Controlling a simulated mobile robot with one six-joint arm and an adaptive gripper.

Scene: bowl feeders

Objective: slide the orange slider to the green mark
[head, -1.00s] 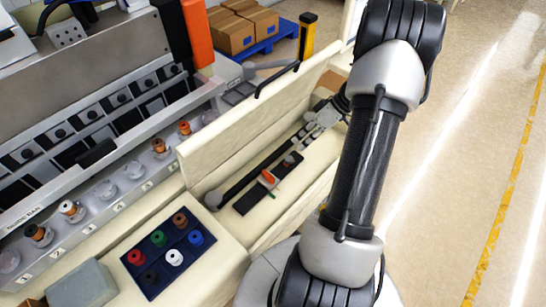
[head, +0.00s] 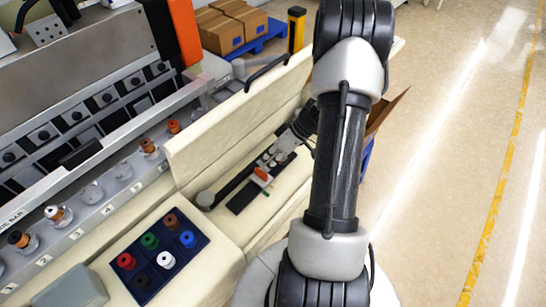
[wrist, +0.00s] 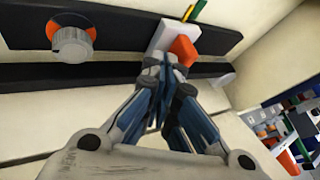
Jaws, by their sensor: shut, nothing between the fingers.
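The orange slider (head: 262,174) is on a dark strip inside the open, cream-coloured bin. In the wrist view the orange slider (wrist: 184,50) sits by a pale block. A small green mark (head: 267,193) lies on the near side of the slider; in the wrist view the green mark (wrist: 199,9) is above it, beside a yellow piece. My gripper (head: 273,160) is shut and empty, close beside the slider. In the wrist view the fingertips of my gripper (wrist: 165,66) are just left of the orange part; I cannot tell whether they touch.
A grey knob (wrist: 72,40) sits on the dark strip left in the wrist view. The raised cream lid (head: 225,125) stands behind the bin. A blue tray (head: 165,225) with several coloured spools lies to the left. Cardboard boxes (head: 222,30) stand far back.

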